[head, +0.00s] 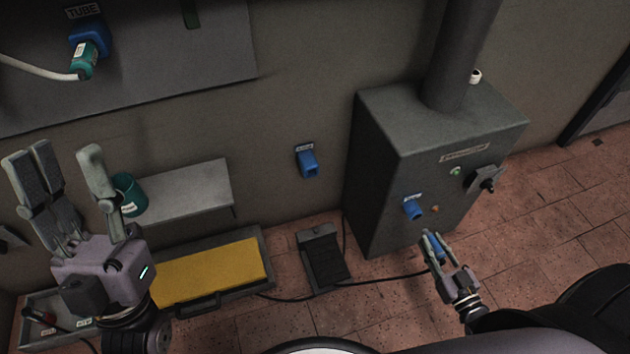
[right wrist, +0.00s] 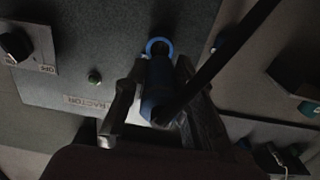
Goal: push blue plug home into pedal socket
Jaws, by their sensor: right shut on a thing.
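The blue plug (head: 437,246) is between the fingers of my right gripper (head: 433,238), which is shut on it. A black cable runs from the plug to the foot pedal (head: 324,260) on the floor. The blue pedal socket (head: 413,208) sticks out of the front of the grey extractor box (head: 385,170). In the head view the plug is below and right of the socket with a gap. In the right wrist view the plug (right wrist: 157,88) points toward the socket's blue ring (right wrist: 159,47); contact is unclear there. My left gripper (head: 64,158) is open and empty at the left.
A switch (head: 484,181) and a green lamp (head: 455,171) are on the box beside the socket. Another blue socket (head: 307,163) is on the wall. A shelf (head: 190,190) and a yellow-topped case (head: 215,270) are at the left. The cable crosses the floor.

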